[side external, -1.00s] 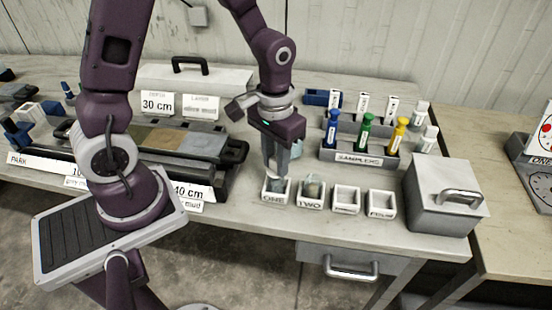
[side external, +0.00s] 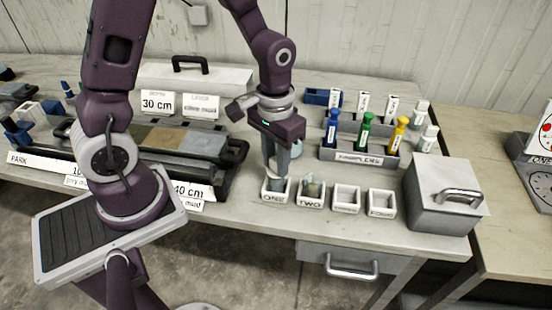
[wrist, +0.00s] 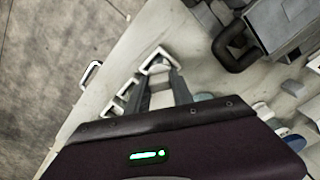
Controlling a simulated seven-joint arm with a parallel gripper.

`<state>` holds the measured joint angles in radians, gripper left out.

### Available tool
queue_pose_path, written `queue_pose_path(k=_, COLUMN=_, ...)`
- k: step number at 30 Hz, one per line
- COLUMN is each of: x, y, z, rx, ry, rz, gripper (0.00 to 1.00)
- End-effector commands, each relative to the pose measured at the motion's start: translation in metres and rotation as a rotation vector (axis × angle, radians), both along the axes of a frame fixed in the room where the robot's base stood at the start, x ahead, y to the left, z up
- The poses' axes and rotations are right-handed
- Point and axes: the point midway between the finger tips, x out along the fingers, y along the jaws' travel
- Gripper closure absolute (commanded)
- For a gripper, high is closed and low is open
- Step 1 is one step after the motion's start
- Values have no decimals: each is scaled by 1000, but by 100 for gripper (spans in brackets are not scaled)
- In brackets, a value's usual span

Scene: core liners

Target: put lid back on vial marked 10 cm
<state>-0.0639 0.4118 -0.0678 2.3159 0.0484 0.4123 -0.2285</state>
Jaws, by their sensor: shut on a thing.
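My gripper (side external: 276,176) points down at the small white holder labelled ONE (side external: 275,196), in the side view. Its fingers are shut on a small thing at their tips. I cannot tell whether that is a lid or a vial, as the fingers hide it. In the wrist view, the fingertips (wrist: 162,78) reach to a white holder's rim (wrist: 149,62). A vial (side external: 313,188) with greyish contents stands in the holder labelled TWO (side external: 311,201). No 10 cm mark is readable on any vial. A pale blue rounded thing (side external: 297,150) shows just behind the fingers.
Two empty white holders (side external: 347,199) (side external: 381,204) stand to the right, then a grey box with a handle (side external: 440,195). Behind is a SAMPLERS rack (side external: 358,158) with blue, green and yellow tools. A core tray (side external: 228,170) lies left. The table's front edge is close.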

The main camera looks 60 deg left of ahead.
Motion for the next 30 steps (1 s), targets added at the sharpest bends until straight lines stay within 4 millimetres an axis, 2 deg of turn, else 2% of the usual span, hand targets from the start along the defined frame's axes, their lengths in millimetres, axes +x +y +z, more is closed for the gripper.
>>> queue_pose_path(k=12, x=0, y=0, z=0, rx=0, ry=0, rz=0, gripper=100)
queue_pose_path(k=13, x=0, y=0, z=0, rx=0, ry=0, rz=0, gripper=67)
queue_pose_path(k=16, x=0, y=0, z=0, rx=0, ry=0, rz=0, gripper=47)
queue_pose_path(k=23, x=0, y=0, z=0, rx=0, ry=0, rz=0, gripper=47)
queue_pose_path(k=26, x=0, y=0, z=0, rx=0, ry=0, rz=0, gripper=28)
queue_pose_path(k=30, x=0, y=0, z=0, rx=0, ry=0, rz=0, gripper=25)
